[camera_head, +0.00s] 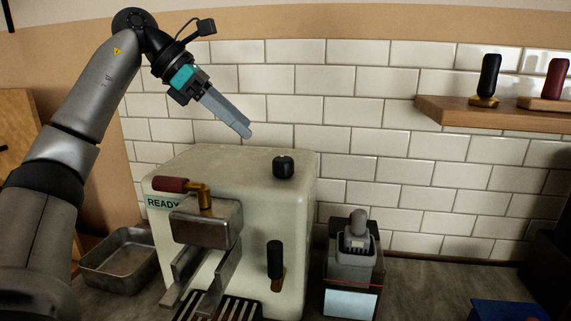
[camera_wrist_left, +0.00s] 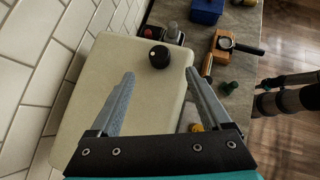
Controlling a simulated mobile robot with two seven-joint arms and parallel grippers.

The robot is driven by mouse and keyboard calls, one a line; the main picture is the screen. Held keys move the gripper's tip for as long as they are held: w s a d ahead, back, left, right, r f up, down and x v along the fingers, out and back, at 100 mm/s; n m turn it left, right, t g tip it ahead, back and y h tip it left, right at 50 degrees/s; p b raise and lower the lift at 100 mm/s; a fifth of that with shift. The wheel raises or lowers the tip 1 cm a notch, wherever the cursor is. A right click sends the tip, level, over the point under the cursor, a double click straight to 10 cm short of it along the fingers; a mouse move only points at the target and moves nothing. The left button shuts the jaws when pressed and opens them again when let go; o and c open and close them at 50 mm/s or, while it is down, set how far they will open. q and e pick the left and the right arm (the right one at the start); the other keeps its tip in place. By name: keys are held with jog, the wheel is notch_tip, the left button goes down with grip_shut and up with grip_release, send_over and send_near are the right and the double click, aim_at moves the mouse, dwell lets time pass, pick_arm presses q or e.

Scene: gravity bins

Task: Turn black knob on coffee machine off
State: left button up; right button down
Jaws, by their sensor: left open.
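The cream coffee machine (camera_head: 270,220) stands on the counter against the tiled wall. My right gripper is not clearly in view.
A red-handled lever (camera_head: 172,184) and a black-handled lever (camera_head: 275,260) are on the machine's front. A grinder-like device (camera_head: 352,262) stands to the right and a metal tray (camera_head: 120,262) to the left. A wooden shelf (camera_head: 500,117) holds two tampers. A blue box (camera_wrist_left: 207,10) is on the counter.

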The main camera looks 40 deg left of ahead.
aim_at(282, 159)
pick_arm(q)
jog(key=b+x, duration=0.2)
jog(key=x, duration=0.9)
jog(key=shift+w+f, duration=0.2)
pick_arm(e)
jog(key=shift+w+f, duration=0.3)
jog(key=shift+f, duration=0.3)
jog(key=shift+w+f, duration=0.3)
jog(key=shift+f, duration=0.3)
pick_arm(q)
jog(key=shift+c, duration=0.3)
grip_shut()
